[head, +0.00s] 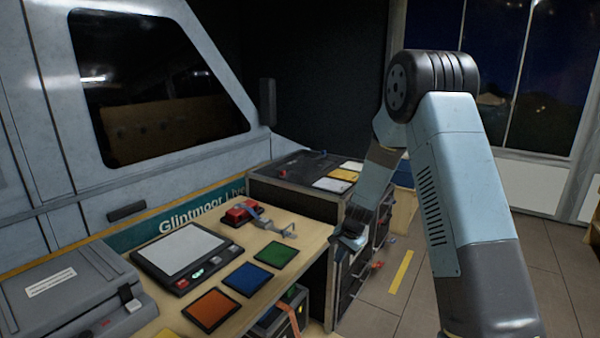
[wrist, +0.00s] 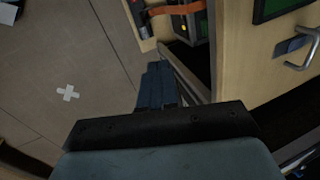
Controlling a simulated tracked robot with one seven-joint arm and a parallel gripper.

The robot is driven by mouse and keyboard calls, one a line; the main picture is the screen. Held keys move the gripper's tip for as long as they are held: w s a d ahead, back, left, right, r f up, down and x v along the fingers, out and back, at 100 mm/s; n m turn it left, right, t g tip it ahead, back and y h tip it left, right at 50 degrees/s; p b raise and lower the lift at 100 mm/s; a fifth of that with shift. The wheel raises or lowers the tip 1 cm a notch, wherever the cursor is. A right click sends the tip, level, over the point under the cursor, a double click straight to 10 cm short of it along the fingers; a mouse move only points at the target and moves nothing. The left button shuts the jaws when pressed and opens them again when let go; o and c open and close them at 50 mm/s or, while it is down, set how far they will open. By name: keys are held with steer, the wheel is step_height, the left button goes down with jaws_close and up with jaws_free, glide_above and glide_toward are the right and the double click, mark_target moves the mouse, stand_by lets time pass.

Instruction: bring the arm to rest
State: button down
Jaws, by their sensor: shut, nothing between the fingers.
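My arm rises at the right of the head view and bends down at the elbow. My gripper (head: 347,241) hangs at the right end of the wooden bench (head: 315,232), in front of the dark case. In the wrist view my gripper (wrist: 156,88) shows its fingers together, with nothing between them. The fingers point past the bench edge, above the floor.
The bench holds a console with a pale screen (head: 180,250), orange (head: 211,309), blue (head: 248,278) and green (head: 276,254) pads, a red device (head: 240,213) and a grey case (head: 65,295). A dark equipment case (head: 295,190) stands behind. Tiled floor (head: 500,270) is open at right.

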steer(key=s+d+r+n+t, duration=0.1)
steer(key=s+d+r, duration=0.1)
steer(key=s+r, duration=0.5)
steer(key=s+d+r+n, duration=0.1)
steer(key=s+r+n, duration=0.15)
steer(key=r, duration=0.75)
steer(key=s+d+r+n+t, duration=0.1)
steer(key=s+d+r, duration=0.1)
steer(key=s+r, duration=0.55)
steer(key=s+d+r+n+t+h, duration=0.1)
steer(key=s+r, duration=0.3)
steer(key=s, duration=0.6)
steer(key=s+d+r+n+h, duration=0.1)
steer(key=s+d+r, duration=0.3)
steer(key=s, duration=0.7)
steer(key=shift+s+d+r+n+t+h, duration=0.15)
steer(key=shift+s+r+n+t+h, duration=0.2)
steer(key=shift+r+n, duration=0.4)
steer(key=shift+w, duration=0.15)
